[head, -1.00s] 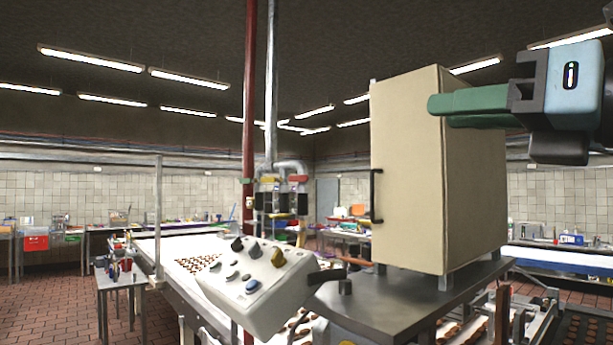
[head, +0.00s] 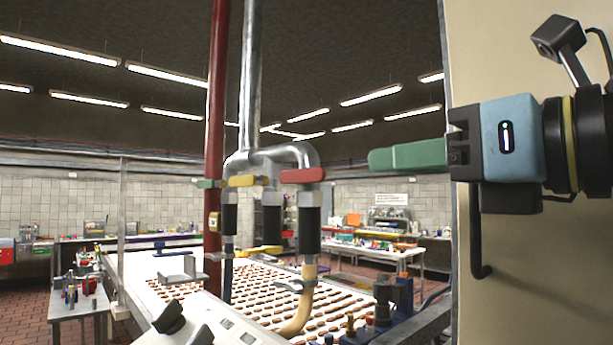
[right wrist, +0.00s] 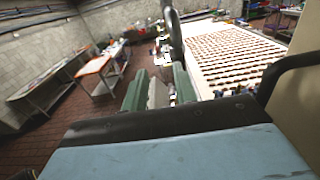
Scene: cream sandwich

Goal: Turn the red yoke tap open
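The red tap handle (head: 302,175) is a short red bar. It lies level across the right-hand pipe of an overhead pipe cluster, above a black sleeve. A yellow handle (head: 248,180) and a green handle (head: 208,184) sit to its left on the neighbouring pipes. My right gripper (head: 375,160) comes in from the right with green fingers pointing left, to the right of the red handle and apart from it. In the right wrist view its two fingers (right wrist: 158,90) stand apart with nothing clearly held between them.
A large cream cabinet (head: 530,250) with a black handle (head: 478,235) stands close beside my right arm. A red vertical pipe (head: 217,90) rises left of the taps. A conveyor with rows of biscuits (head: 330,310) runs below. A white control panel (head: 190,325) is at the bottom.

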